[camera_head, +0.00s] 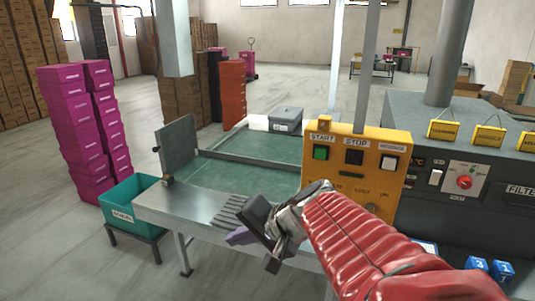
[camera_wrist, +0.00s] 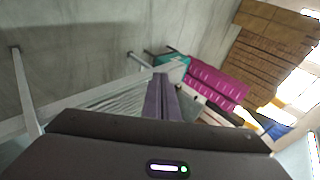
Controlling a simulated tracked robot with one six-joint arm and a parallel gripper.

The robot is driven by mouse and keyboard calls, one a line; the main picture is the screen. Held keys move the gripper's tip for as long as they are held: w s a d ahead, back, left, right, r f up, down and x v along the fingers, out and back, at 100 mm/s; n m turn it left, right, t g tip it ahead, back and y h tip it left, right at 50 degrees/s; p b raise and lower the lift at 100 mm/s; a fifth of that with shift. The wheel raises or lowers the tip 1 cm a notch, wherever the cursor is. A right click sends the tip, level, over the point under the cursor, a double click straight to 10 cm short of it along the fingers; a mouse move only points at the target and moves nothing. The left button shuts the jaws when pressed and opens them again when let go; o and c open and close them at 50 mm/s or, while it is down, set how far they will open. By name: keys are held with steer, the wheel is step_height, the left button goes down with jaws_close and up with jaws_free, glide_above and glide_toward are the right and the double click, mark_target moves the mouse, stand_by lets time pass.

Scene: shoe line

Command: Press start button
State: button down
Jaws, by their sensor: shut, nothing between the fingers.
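My gripper (camera_head: 236,238) is in front of the metal work table, below and to the left of the panel, apart from the buttons. In the wrist view its purple-grey fingers (camera_wrist: 166,98) lie together with nothing between them. The wrist view does not show the panel.
The metal table (camera_head: 190,207) with a green surface lies left of the panel. A teal bin (camera_head: 130,200) stands at its left end, near stacked magenta boxes (camera_head: 85,130). A grey machine (camera_head: 470,140) with a red knob stands right of the panel.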

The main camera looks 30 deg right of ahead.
mark_target(321, 153)
steer(key=w+d+r+m+t+h, duration=0.1)
steer(key=w+d+r+m+t, duration=0.1)
steer(key=d+m, duration=0.3)
steer(key=w+d+r+m+t+h, duration=0.1)
steer(key=d+m+t, duration=0.15)
steer(key=d, duration=0.55)
steer(key=s+d+r+m+t+h, duration=0.3)
steer(key=d+r+m, duration=0.3)
steer(key=d+m, duration=0.2)
steer(key=shift+s+m+h, duration=0.3)
steer(key=shift+s+m, duration=0.15)
steer(key=shift+s, duration=0.15)
steer(key=shift+d+r, duration=0.1)
steer(key=w+d, duration=0.1)
steer(key=d, duration=0.1)
steer(key=w+d, duration=0.4)
steer(key=d, duration=0.1)
steer(key=shift+w, duration=0.15)
stand_by(0.6)
steer(key=shift+w+d, duration=0.1)
steer(key=shift+w, duration=0.05)
steer(key=shift+w+d, duration=0.15)
steer(key=shift+d, duration=0.05)
